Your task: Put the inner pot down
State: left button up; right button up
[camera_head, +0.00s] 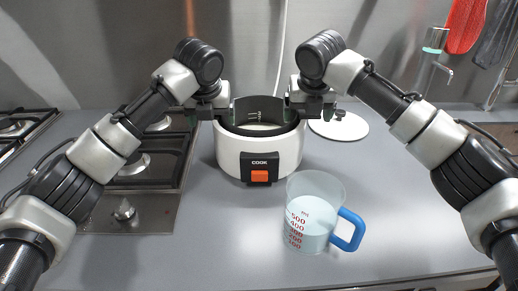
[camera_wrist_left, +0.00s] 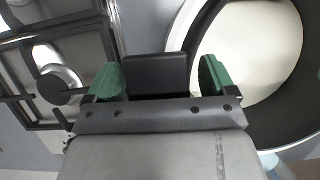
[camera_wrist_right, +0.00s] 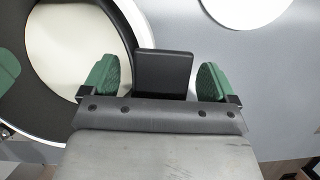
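The dark inner pot (camera_head: 251,105) with a pale interior is at the mouth of the white cooker (camera_head: 229,149), upright, its dark back wall rising above the cooker's rim. I cannot tell how deep it sits. The pale inside also shows in the left wrist view (camera_wrist_left: 250,45) and the right wrist view (camera_wrist_right: 70,45).
A measuring jug (camera_head: 312,225) with a blue handle stands on the grey counter in front of the cooker. A white round lid (camera_head: 350,126) lies behind at the right. A gas hob (camera_head: 150,180) is at the left. The counter right of the jug is clear.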

jog(key=shift+a, duration=0.1)
pick_arm(q)
jog(key=shift+r, duration=0.25)
pick_arm(e)
jog(key=shift+s+r, duration=0.1)
jog(key=shift+r, duration=0.05)
pick_arm(q)
jog(key=v, duration=1.1)
jog(key=shift+s+r, duration=0.2)
jog(key=shift+s, duration=0.05)
pick_arm(e)
jog(key=v, duration=1.1)
jog(key=shift+r, duration=0.4)
jog(key=shift+s+f, duration=0.1)
